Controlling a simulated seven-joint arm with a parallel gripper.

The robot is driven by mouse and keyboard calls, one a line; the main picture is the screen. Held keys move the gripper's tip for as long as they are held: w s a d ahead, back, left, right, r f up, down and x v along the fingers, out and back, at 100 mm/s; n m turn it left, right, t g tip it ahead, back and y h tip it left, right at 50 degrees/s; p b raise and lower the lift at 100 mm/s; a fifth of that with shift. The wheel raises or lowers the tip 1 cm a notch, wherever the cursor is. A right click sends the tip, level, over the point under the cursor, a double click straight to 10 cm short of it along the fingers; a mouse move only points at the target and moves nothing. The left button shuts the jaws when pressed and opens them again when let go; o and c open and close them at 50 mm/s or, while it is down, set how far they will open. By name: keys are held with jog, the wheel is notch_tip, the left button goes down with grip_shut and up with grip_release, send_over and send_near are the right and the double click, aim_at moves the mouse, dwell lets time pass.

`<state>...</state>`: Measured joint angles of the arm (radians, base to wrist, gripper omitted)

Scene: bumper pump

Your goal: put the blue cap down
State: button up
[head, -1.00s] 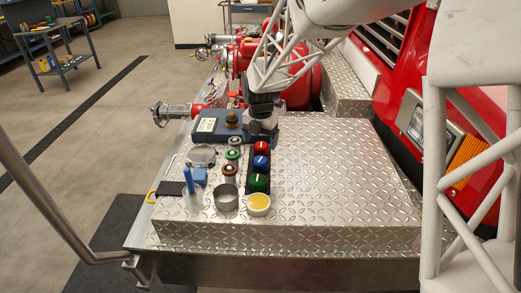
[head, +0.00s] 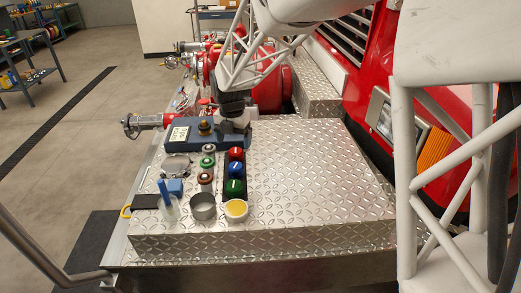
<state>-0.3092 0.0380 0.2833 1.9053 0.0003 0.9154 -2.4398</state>
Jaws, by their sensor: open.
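The blue cap (head: 236,170) sits in the middle of a dark strip on the diamond-plate deck (head: 310,190). A red cap (head: 236,154) is just behind it and a green cap (head: 235,187) just in front. My gripper (head: 234,132) is open, behind the red cap and at the right end of a blue box (head: 180,134) with a white label and a brass knob. My gripper is apart from the blue cap. Its fingertips are small in the picture, and I cannot tell whether they touch the box.
Several small ringed parts (head: 207,161) stand left of the caps. A grey metal cup (head: 203,207), a yellow-filled dish (head: 236,209) and a blue-and-clear bottle (head: 167,203) stand in front. The deck's right side is clear. Red pump pipework (head: 265,92) lies behind.

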jog(key=s+d+r+m+t, duration=0.1)
jog(key=s+d+r+m, duration=0.4)
jog(key=s+d+m, duration=0.3)
jog(key=s+d+r+m, duration=0.55)
jog(key=s+m, duration=0.25)
jog(key=s, duration=0.2)
jog(key=s+d+m, duration=0.4)
jog(key=s+m, duration=0.3)
jog(key=s, duration=0.2)
jog(key=s+d+f+m+t, duration=0.1)
jog(key=s+d+m, duration=0.3)
jog(key=s+m, duration=0.4)
jog(key=shift+s+f+m+t, duration=0.2)
jog(key=shift+s+m+t, duration=0.1)
jog(key=shift+s, duration=0.35)
